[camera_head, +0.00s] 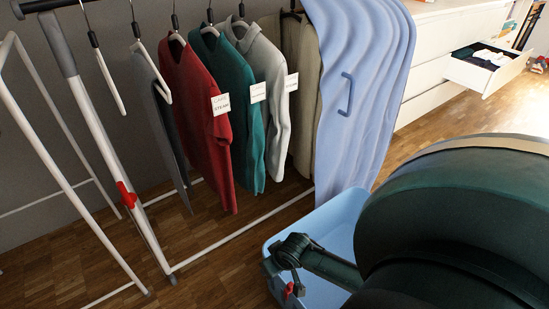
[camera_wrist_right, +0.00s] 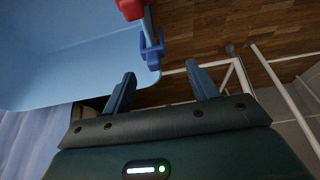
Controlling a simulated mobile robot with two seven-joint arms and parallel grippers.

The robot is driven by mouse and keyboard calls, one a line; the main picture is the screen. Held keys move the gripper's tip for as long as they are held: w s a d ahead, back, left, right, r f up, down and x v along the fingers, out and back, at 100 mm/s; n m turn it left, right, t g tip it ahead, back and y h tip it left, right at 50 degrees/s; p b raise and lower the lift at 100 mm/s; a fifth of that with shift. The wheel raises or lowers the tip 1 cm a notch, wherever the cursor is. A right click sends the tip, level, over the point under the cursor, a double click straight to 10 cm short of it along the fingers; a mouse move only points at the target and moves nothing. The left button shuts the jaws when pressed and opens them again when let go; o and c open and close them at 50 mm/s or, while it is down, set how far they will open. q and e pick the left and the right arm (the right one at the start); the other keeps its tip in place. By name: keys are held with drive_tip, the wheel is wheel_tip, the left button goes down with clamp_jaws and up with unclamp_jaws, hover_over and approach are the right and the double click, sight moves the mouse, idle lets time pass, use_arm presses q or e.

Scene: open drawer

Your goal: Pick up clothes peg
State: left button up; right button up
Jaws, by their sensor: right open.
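A blue clothes peg (camera_wrist_right: 152,50) is clipped on the rim of a light blue tub in the right wrist view. A red clothes peg (camera_wrist_right: 131,9) is on the same rim, further up the picture. My right gripper (camera_wrist_right: 160,72) is open and empty. Its two fingers point toward the blue peg, which shows just beyond the fingertips and between their lines. In the head view a small red peg (camera_head: 289,289) shows below my right gripper (camera_head: 284,268), at the tub's left edge. The blue peg cannot be made out there. My left gripper is not in view.
The light blue tub (camera_head: 340,216) stands on the wooden floor, partly hidden by my right arm. A clothes rack with hanging garments (camera_head: 200,100) and a blue cloth (camera_head: 362,60) is behind it. A red item (camera_head: 126,194) is on a rack post. An open drawer (camera_head: 487,72) is far right.

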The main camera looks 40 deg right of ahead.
drive_tip(key=f+b, duration=0.3)
drive_tip(key=f, duration=0.1)
drive_tip(key=shift+w+d, duration=0.25)
drive_tip(key=shift+d, duration=0.1)
drive_tip(key=shift+b+x, duration=0.6)
drive_tip(key=shift+x, duration=0.25)
drive_tip(key=shift+w, duration=0.15)
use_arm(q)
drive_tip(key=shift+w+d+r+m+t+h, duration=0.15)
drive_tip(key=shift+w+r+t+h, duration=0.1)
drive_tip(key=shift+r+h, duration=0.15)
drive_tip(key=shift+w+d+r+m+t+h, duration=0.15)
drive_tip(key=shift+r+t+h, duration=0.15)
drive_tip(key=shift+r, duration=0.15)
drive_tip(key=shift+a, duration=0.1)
use_arm(e)
drive_tip(key=shift+c, duration=0.5)
drive_tip(key=c, duration=1)
drive_tip(key=shift+o, duration=0.2)
drive_tip(key=shift+r, duration=0.1)
